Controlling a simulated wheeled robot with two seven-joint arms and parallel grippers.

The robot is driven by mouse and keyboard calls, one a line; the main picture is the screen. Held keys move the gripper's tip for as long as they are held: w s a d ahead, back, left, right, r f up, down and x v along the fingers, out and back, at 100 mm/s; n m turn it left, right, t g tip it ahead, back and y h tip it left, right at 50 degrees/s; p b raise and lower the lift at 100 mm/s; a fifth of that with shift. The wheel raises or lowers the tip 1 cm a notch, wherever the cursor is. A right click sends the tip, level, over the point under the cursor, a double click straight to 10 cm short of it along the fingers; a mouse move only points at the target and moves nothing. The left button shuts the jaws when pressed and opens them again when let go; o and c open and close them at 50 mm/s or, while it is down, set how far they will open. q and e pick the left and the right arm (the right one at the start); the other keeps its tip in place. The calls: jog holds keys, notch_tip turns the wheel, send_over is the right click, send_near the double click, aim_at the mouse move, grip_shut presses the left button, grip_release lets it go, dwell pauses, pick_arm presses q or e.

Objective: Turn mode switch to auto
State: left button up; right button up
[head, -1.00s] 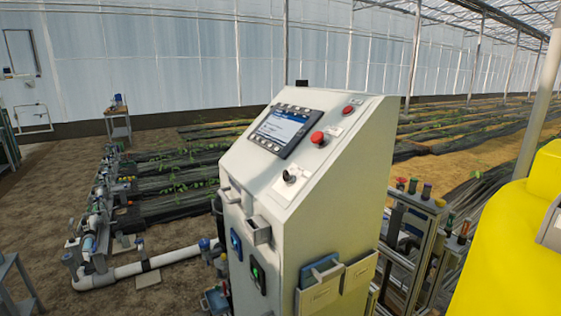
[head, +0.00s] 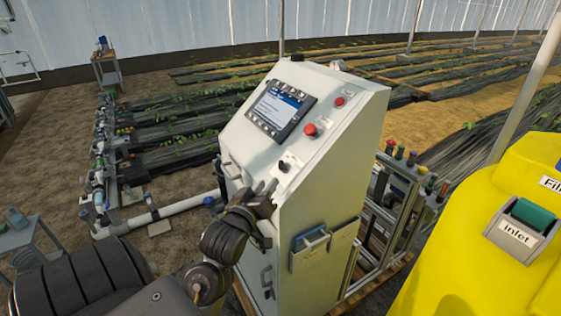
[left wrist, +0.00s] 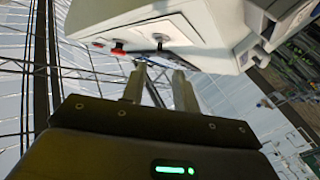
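The mode switch is a small black knob (head: 284,166) on a pale plate, low on the sloped panel of the white control cabinet (head: 318,185). My left gripper (head: 263,190) is just below and left of the knob in the head view, and apart from it. In the left wrist view, the two fingers of the gripper (left wrist: 160,74) stand apart with nothing between them. The dark knob (left wrist: 158,40) shows just beyond the fingertips. The lettering around the knob is too small to read. My right gripper is not in view.
A red mushroom button (head: 310,130), a smaller red button (head: 339,101) and a screen (head: 280,109) sit above the knob on the panel. A yellow tank (head: 470,255) stands at right. Document holders (head: 325,245) hang on the cabinet's side.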

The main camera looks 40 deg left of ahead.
aim_at(279, 165)
pick_arm(q)
jog(key=x, duration=0.6)
jog(key=r+p+x, duration=0.1)
jog(key=x, duration=0.2)
jog(key=shift+s+a, duration=0.1)
jog(key=shift+a, duration=0.1)
jog(key=shift+w+a+p, duration=0.2)
jog(key=shift+w+p, duration=0.15)
jog(key=shift+w, duration=0.2)
jog(key=shift+w+a+f, duration=0.1)
jog(key=shift+w+f, duration=0.05)
jog(key=shift+w, duration=0.2)
jog(key=shift+s, duration=0.1)
grip_shut()
